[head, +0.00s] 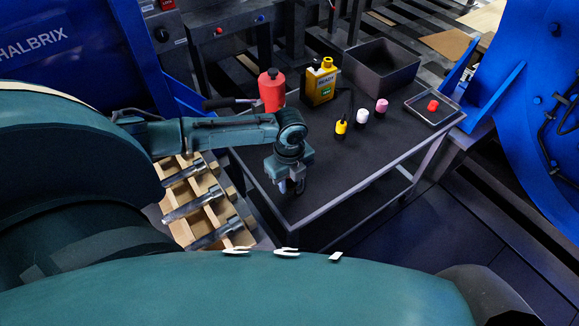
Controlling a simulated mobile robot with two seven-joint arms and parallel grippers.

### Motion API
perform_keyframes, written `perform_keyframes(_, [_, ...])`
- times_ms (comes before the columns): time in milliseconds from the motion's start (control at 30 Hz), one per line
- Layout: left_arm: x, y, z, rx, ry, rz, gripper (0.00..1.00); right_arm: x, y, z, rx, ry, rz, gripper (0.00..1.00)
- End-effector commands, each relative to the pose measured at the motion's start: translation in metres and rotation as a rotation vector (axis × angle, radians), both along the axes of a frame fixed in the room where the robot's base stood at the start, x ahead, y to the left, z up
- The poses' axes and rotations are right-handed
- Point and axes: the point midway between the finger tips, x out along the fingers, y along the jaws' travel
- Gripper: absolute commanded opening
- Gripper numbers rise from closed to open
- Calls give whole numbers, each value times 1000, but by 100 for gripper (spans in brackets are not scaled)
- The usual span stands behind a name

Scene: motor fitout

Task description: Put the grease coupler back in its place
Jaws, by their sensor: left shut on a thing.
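My left gripper (290,186) points down over the left front part of the dark table top (335,175). It is shut on a small grey metallic piece, which I take to be the grease coupler; the fingers hide most of it. I cannot tell whether the piece touches the table. A wooden rack (187,232) with several slots stands left of the table, holding long metal pieces (185,205). My arm covers part of the rack. My right gripper is not in view.
On the table stand a red container (271,90), a yellow device (322,82), small yellow (341,127), white (362,116) and pink (382,105) bottles, a black bin (382,72), and a shallow tray (449,117) with a red item (433,105). The table's front right is clear.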

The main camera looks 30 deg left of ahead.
Motion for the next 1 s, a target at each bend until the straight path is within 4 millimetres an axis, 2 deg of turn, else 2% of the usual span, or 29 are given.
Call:
perform_keyframes(800, [0, 0, -21, 1, 0, 0, 0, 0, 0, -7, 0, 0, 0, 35])
perform_keyframes(833, [0, 0, -20, 1, 0, 0, 30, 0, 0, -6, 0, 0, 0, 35])
perform_keyframes(1000, [0, 0, -20, 1, 0, 0, 44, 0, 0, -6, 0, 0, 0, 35])
